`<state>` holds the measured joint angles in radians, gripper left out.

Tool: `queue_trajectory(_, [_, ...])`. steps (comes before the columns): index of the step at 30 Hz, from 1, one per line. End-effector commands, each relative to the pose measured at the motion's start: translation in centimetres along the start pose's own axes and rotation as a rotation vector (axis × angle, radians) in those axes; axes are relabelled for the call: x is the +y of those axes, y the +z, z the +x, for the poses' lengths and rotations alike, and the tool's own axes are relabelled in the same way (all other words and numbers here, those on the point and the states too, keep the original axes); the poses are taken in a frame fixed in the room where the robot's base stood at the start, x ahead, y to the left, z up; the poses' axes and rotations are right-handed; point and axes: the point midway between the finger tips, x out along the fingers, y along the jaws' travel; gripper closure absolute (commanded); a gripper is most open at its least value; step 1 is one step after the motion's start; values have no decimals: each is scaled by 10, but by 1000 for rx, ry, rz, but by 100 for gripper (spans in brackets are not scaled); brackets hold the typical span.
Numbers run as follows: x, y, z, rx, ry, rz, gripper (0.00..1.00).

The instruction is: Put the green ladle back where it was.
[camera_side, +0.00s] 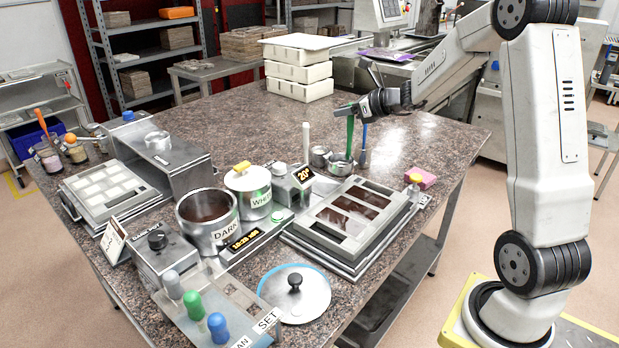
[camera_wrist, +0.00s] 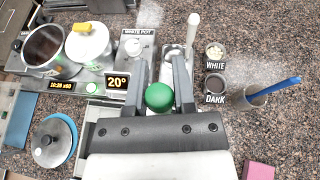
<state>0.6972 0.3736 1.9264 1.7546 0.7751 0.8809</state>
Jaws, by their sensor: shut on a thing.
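The green ladle is in my gripper (camera_side: 358,104). Its green handle (camera_side: 350,132) hangs close to vertical in the side view, and the round green handle end (camera_wrist: 159,97) sits between the two fingers in the wrist view. The ladle's lower end is above or at the small metal cups (camera_side: 341,166) behind the mould; I cannot tell whether it touches them. In the wrist view my gripper (camera_wrist: 162,82) hides what lies below the handle.
A white-handled tool (camera_side: 306,140) and a blue-handled tool (camera_side: 364,138) stand close by. The dark pot (camera_side: 207,216), lidded white pot (camera_side: 248,192) and mould (camera_side: 350,215) are in front. A loose lid (camera_side: 296,297) lies near the front edge. The back right tabletop is clear.

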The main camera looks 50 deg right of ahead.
Motion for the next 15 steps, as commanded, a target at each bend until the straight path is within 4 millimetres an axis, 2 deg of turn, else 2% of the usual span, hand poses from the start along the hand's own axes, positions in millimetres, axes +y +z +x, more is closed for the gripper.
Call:
queue_trajectory(11, [-25,-5,49,-1,1,-1,100])
queue_trajectory(15, [-31,-16,64,0,1,1,100])
